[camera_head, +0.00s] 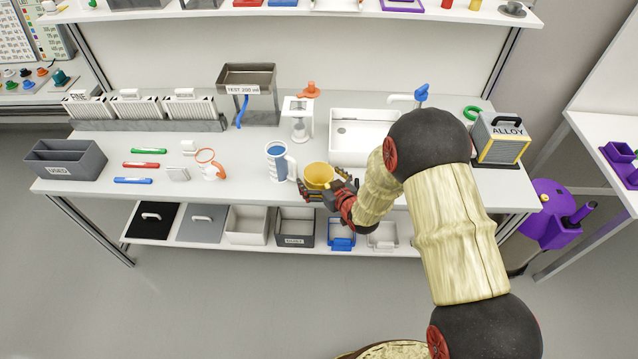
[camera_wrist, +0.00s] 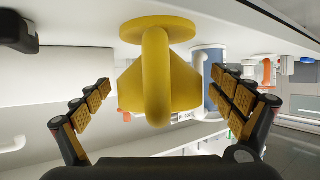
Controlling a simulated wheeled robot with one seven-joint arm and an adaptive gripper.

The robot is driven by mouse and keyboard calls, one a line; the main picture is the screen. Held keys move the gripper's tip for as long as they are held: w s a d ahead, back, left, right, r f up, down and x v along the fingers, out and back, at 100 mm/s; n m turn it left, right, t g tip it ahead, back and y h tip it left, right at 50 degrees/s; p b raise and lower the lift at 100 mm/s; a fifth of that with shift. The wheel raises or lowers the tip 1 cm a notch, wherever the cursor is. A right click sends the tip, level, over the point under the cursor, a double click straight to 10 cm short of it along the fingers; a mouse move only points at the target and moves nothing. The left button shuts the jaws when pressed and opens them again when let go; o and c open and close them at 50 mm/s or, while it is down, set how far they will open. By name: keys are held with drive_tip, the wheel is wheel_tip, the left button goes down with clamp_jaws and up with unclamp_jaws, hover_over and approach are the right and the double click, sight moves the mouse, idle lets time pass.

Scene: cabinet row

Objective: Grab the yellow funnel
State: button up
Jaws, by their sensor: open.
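The yellow funnel (camera_head: 319,175) stands near the front edge of the white workbench, right of a blue and white mug (camera_head: 279,163). In the wrist view the yellow funnel (camera_wrist: 157,75) fills the middle, with a round flange and a curved handle facing the camera. My gripper (camera_head: 325,190) is at the front edge of the bench, beside the funnel. In the wrist view my gripper (camera_wrist: 165,105) is open, with one padded finger on each side of the funnel. A gap shows between the funnel and each finger.
A white sink tray (camera_head: 365,150) is behind the funnel. A white stand (camera_head: 298,115) is behind the mug. A lower shelf (camera_head: 210,235) with bins runs beneath the bench edge. Pens and an orange-rimmed item (camera_head: 208,165) lie to the left. The ALLOY box (camera_head: 500,138) stands at right.

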drive_tip(key=shift+w, duration=0.15)
drive_tip(key=shift+c, duration=1.3)
drive_tip(key=c, duration=1)
